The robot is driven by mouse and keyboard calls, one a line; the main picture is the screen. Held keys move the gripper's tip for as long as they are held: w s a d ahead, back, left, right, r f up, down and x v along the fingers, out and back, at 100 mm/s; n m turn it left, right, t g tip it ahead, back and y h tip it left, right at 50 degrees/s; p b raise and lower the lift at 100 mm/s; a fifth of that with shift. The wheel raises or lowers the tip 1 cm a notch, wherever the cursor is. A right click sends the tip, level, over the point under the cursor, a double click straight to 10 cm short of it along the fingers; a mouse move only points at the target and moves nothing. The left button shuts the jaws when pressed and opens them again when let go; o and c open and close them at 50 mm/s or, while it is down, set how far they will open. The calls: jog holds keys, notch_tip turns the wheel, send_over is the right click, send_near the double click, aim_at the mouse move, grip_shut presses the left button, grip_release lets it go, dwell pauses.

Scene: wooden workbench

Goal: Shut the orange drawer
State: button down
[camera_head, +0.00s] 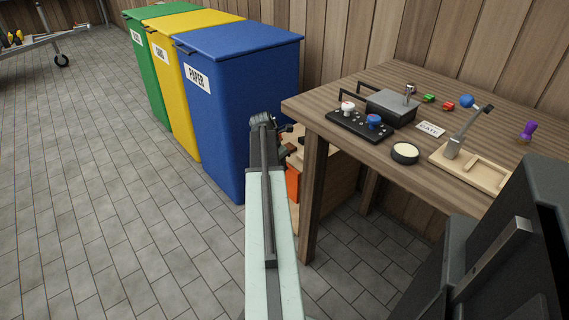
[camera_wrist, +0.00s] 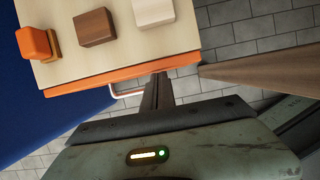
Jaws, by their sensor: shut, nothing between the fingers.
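The orange drawer (camera_head: 292,184) shows in the head view as an orange front on a low light-wood cabinet beside the workbench, partly hidden by my arm. In the wrist view, the orange front (camera_wrist: 120,77) is a strip along the edge of a pale wooden surface, with a pale metal bar handle (camera_wrist: 126,94) in front of it. How far the drawer stands out is hard to tell. My gripper (camera_wrist: 160,79) is shut and empty, its tips close to the orange front, right of the handle. Contact cannot be told. In the head view, my gripper (camera_head: 287,150) is near the cabinet top.
An orange piece (camera_wrist: 35,43), a brown block (camera_wrist: 95,27) and a cream block (camera_wrist: 153,11) sit on the pale surface. The blue paper bin (camera_head: 240,100) stands left of the cabinet, the workbench (camera_head: 330,140) right. Tiled floor is clear at left.

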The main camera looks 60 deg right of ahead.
jog(key=shift+s+d+r, duration=0.1)
jog(key=shift+s+d, duration=0.15)
jog(key=shift+d, duration=0.5)
jog(key=shift+w+a, duration=0.1)
jog(key=w+a+r+p, duration=0.3)
jog(key=a+r+p, duration=0.5)
jog(key=r+p, duration=0.1)
jog(key=shift+w+a+p, duration=0.15)
jog(key=shift+w+p, duration=0.05)
jog(key=shift+p, duration=0.1)
